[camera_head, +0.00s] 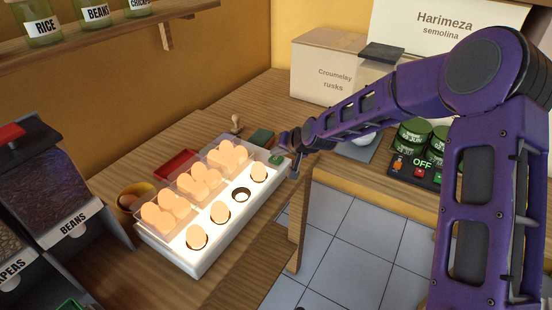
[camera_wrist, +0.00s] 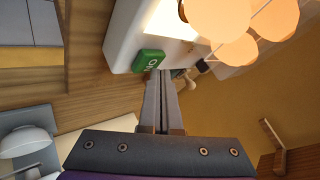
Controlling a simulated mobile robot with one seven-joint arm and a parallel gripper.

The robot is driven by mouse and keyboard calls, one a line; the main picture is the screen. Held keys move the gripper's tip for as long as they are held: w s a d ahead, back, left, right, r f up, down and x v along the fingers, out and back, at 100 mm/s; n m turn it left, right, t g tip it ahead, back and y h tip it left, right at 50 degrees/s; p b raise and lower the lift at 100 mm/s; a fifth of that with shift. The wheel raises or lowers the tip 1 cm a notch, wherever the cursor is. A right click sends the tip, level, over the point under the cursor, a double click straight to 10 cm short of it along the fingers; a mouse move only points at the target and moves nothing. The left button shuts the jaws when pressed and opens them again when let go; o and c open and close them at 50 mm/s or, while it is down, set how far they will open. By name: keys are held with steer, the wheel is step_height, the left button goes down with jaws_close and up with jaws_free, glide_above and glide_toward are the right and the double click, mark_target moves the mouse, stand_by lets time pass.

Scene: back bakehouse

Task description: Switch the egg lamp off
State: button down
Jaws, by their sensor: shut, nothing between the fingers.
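The egg lamp (camera_head: 185,262) is a long white box on the wooden counter, glowing, with several lit eggs on its top and one empty lit hole. A green switch (camera_head: 275,160) sits at its far right end. In the wrist view the green switch (camera_wrist: 147,62) bears white letters that look like "ON". My gripper (camera_wrist: 160,73) is shut and empty, its fingertips close beside the switch; I cannot tell whether they touch it. In the head view my gripper (camera_head: 286,147) is small and partly hidden by my arm at the lamp's far end.
Clear egg boxes (camera_head: 198,182) stand along the lamp's back. A red tray (camera_head: 177,166) and a wooden bowl (camera_head: 134,194) lie behind it. Bean bins (camera_head: 50,195) stand at left. Green jars (camera_head: 413,136) and an "OFF" sign (camera_head: 422,163) are at right.

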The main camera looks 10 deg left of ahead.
mark_target(277, 161)
steer(key=shift+f+b, duration=0.4)
steer(key=shift+f, duration=0.1)
stand_by(0.3)
stand_by(0.4)
steer(key=shift+r+p, duration=0.45)
steer(key=shift+r, duration=0.45)
steer(key=shift+r, duration=0.1)
steer(key=shift+r+p, duration=1.5)
steer(key=shift+r, duration=0.95)
